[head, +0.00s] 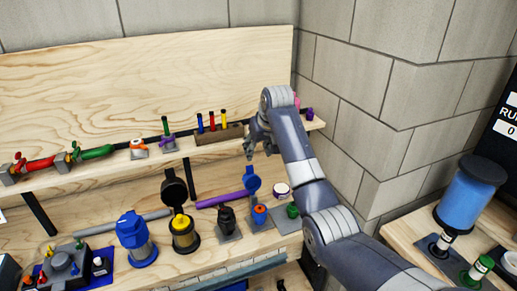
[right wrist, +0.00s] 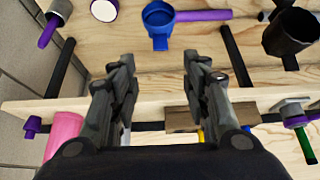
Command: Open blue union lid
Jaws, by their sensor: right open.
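The round blue lid (head: 252,184) stands raised above a blue union with an orange centre (head: 260,213) on the lower workbench. In the right wrist view the lid (right wrist: 158,18) shows its hollow round side, with a tab pointing toward my gripper. My right gripper (head: 260,146) is above and behind the lid in the head view, near the upper shelf's edge. Its two fingers (right wrist: 160,65) are apart with nothing between them, and they do not touch the lid. The union body is not clear in the wrist view. My left gripper is not in view.
A purple bar (head: 222,200) lies beside the lid. A black raised lid (head: 174,187) and a blue canister (head: 133,232) stand to the left. A wooden block with coloured pegs (head: 222,134) sits on the upper shelf (head: 90,177). A white-topped jar (head: 282,190) is close on the right.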

